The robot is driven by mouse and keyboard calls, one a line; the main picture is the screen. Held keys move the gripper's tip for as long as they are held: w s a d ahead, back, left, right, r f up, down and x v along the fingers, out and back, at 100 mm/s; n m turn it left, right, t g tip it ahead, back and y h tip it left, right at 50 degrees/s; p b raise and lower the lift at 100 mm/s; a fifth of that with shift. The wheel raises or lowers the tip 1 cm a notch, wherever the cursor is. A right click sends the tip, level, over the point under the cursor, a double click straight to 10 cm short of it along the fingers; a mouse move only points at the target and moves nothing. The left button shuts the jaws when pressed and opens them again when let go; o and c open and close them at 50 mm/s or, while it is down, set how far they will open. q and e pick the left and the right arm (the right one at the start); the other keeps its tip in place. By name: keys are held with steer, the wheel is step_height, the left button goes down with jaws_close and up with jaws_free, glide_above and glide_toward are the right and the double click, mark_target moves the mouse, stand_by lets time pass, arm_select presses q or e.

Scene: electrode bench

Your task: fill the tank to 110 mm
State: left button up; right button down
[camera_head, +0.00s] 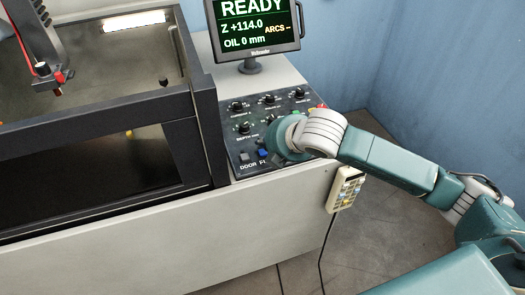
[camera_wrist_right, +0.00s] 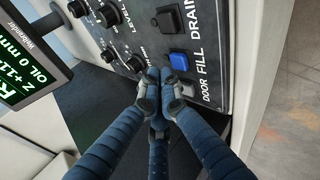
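The tank (camera_head: 95,120) stands at the left of the head view, with a dark frame and a dark front window. The screen (camera_head: 255,28) reads READY, Z +114.0 and OIL 0 mm. The control panel (camera_head: 237,127) below it carries knobs and buttons. The blue FILL button (camera_wrist_right: 179,61) sits between the black DRAIN button (camera_wrist_right: 169,19) and the grey DOOR button (camera_wrist_right: 187,91). My right gripper (camera_wrist_right: 163,78) has its fingertips together, empty, just by the FILL button; I cannot tell whether they touch it. In the head view the right hand (camera_head: 285,142) covers part of the panel. My left gripper is out of view.
A handheld pendant (camera_head: 345,189) hangs on the machine's front at the right, its cable running down. A machine head with red parts (camera_head: 42,70) stands over the tank. Blue walls (camera_head: 445,70) close off the right; grey floor is open below.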

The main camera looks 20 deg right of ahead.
mark_target(264, 153)
steer(key=shift+f, duration=0.1)
stand_by(0.6)
steer(key=shift+f, duration=0.35)
steer(key=shift+f, duration=0.45)
stand_by(0.5)
steer(key=shift+r, duration=0.1)
steer(key=shift+r+p, duration=0.75)
steer(key=shift+p, duration=0.55)
step_height(264, 153, up, 5)
steer(key=p, duration=0.6)
steer(key=shift+r, duration=0.1)
